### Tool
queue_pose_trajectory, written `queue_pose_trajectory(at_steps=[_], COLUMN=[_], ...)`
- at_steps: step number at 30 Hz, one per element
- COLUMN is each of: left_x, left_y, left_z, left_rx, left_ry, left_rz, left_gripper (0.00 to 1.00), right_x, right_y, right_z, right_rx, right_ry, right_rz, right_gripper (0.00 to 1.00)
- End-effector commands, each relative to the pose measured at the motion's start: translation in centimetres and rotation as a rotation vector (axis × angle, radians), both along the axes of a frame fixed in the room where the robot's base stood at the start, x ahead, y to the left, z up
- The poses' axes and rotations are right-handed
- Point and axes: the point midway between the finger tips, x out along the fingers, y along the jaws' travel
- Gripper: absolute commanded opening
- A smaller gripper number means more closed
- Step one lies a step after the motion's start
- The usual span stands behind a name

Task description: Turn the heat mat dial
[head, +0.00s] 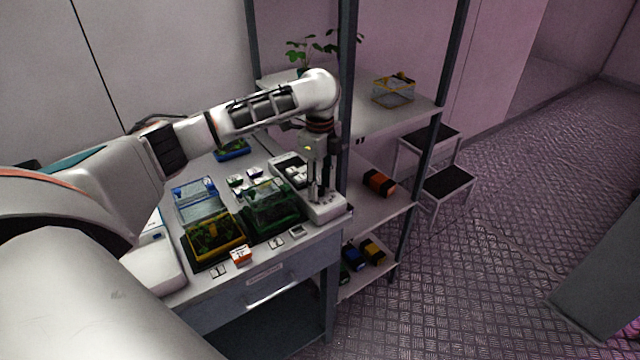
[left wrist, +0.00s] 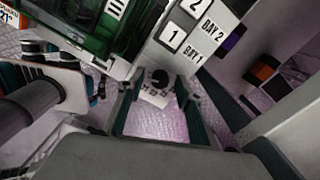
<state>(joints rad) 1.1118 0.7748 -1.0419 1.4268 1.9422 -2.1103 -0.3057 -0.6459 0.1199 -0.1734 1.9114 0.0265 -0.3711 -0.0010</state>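The heat mat dial is a small black round knob (left wrist: 160,77) on a pale face with small printed marks, seen in the left wrist view. In the head view a white control box (head: 327,210) stands at the bench's front right corner, under my left gripper (head: 320,193). The gripper points straight down over it. In the left wrist view the two fingers of my left gripper (left wrist: 157,100) are apart, one on each side of the knob, with nothing held between them. Contact with the knob cannot be told. My right gripper is not in view.
A green-rimmed tank (head: 273,222) stands just left of the gripper, with a yellow-rimmed tank (head: 215,252) and a blue-rimmed tank (head: 197,187) beyond. A shelf post (head: 347,100) rises right beside my arm.

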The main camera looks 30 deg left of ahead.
Motion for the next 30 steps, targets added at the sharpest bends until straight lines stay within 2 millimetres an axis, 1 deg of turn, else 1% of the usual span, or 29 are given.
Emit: queue_pose_trajectory(at_steps=[6,7,10,11,22,26,30], left_x=[0.01,0.01,0.0,0.0,-0.02,0.0,0.02], left_y=[-0.01,-0.01,-0.01,-0.01,0.01,0.01,0.05], left_z=[-0.05,-0.05,-0.05,-0.05,-0.06,-0.03,0.01], left_rx=[0.0,0.0,0.0,0.0,0.001,0.001,0.002], left_ry=[0.0,0.0,0.0,0.0,0.0,0.0,-0.001], left_rz=[0.0,0.0,0.0,0.0,0.031,0.088,0.184], left_gripper=[0.35,0.3,0.04,0.0,0.0,0.0,0.0], right_x=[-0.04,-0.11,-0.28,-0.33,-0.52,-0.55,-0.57], right_y=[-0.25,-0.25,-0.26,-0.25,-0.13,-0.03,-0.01], right_z=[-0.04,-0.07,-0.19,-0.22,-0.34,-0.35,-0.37], right_rx=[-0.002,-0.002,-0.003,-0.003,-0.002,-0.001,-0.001], right_ry=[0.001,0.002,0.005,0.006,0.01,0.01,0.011], right_rz=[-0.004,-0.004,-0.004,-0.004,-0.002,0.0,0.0], right_gripper=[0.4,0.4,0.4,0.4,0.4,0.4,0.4])
